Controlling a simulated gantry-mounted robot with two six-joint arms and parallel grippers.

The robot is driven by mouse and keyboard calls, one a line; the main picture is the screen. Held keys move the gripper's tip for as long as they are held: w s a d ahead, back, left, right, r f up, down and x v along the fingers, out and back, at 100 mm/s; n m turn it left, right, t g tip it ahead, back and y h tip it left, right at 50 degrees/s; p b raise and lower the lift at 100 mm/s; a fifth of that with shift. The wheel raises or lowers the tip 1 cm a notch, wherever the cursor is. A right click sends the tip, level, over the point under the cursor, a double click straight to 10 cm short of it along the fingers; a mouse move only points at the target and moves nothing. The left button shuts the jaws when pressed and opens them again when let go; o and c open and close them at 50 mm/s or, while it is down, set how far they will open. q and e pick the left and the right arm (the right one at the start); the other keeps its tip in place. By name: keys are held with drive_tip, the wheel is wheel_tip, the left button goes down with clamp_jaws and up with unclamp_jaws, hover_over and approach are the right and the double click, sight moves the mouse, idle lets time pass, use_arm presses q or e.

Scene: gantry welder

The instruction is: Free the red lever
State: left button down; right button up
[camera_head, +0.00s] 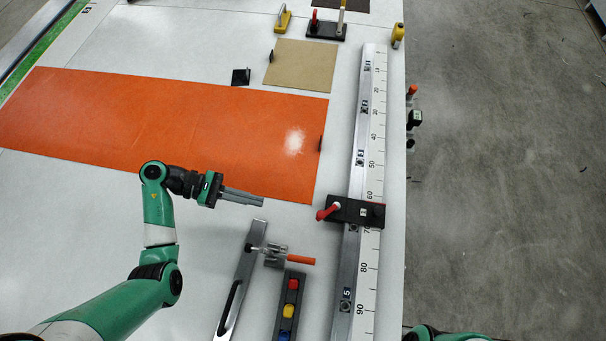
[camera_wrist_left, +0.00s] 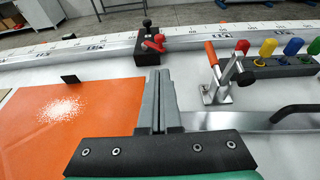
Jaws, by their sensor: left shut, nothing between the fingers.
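The red lever (camera_head: 327,212) sits on a black block (camera_head: 365,212) that straddles the ruler rail near the 60 to 70 marks. In the left wrist view, the red lever (camera_wrist_left: 155,43) is on the near side of the black block (camera_wrist_left: 146,58), just beyond my fingertips. My left gripper (camera_head: 262,201) is shut and empty, pointing right toward the lever with a clear gap between them. Its closed fingers show in the left wrist view (camera_wrist_left: 158,78). My right gripper is out of view.
A toggle clamp with an orange handle (camera_head: 300,261) and a metal bar with a black handle (camera_head: 240,285) lie nearer. A black strip with coloured knobs (camera_head: 290,310) stands beside them. The orange sheet (camera_head: 170,125) lies flat behind my gripper. The ruler rail (camera_head: 375,120) runs along the table's right edge.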

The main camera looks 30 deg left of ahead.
use_arm(q)
drive_tip(key=p, duration=0.1)
approach(327, 211)
drive_tip(key=d, duration=0.4)
drive_tip(key=shift+s, duration=0.15)
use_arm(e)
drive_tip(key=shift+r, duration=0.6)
